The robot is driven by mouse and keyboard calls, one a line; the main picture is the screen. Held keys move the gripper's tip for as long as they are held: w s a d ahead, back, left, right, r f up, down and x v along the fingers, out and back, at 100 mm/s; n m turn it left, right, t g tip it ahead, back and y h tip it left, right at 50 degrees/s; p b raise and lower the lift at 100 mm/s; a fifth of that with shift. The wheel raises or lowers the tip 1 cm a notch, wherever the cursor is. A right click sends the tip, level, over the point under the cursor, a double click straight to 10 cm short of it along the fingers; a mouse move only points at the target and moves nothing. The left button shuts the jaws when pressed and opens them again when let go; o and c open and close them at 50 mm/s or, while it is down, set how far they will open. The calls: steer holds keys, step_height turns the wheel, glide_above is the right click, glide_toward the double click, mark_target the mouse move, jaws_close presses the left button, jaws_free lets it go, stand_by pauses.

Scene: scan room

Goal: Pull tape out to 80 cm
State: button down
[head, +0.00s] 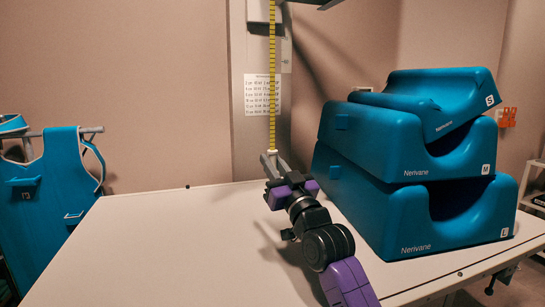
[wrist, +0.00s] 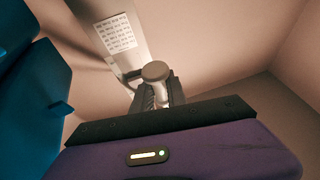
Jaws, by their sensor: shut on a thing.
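A yellow tape (head: 272,75) with dark markings hangs straight down from above the top edge of the head view. Its pale end piece (head: 272,153) is at the tips of my gripper (head: 270,162).
The white table (head: 150,235) is bare on its left. Blue stacked cushions (head: 400,165) stand on its right. A printed chart (head: 262,94) is on the column behind the tape. A blue apron (head: 48,200) hangs at far left.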

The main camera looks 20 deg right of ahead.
steer(key=shift+f+b, duration=0.35)
steer(key=shift+f, duration=0.7)
steer(key=c, duration=1.6)
jaws_free()
steer(key=v, duration=0.7)
steer(key=shift+s, duration=0.35)
steer(key=shift+o, duration=0.2)
steer(key=shift+f, duration=0.1)
